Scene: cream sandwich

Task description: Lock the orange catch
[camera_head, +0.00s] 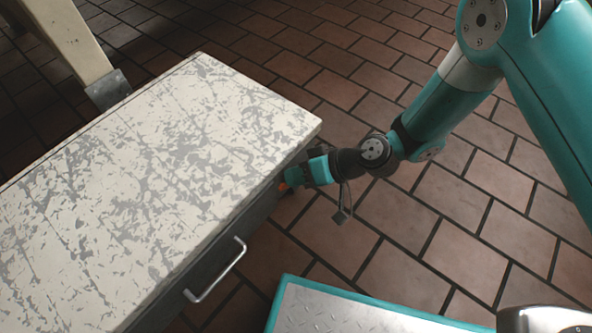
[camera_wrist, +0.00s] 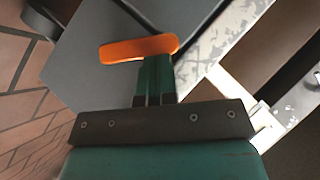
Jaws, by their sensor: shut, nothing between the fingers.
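The orange catch (camera_wrist: 138,48) shows in the wrist view as a rounded bar against a plain grey face, lying nearly crosswise to my fingers and reaching mostly to their left. My gripper (camera_wrist: 155,62) is shut with nothing between its fingers. Its tips are right at the bar's right part, and I cannot tell whether they touch it. In the head view only a small bit of the orange catch (camera_head: 283,187) shows, at the right end of the cabinet. My gripper (camera_head: 290,182) is beside it there and hides most of it.
The cabinet (camera_head: 180,150) has a scratched, pale top. A drawer with a metal handle (camera_head: 216,271) is on its front side. A teal-edged metal plate (camera_head: 350,312) is at the bottom. The tiled floor (camera_head: 400,225) is clear to the right. A cream post (camera_head: 65,35) stands at upper left.

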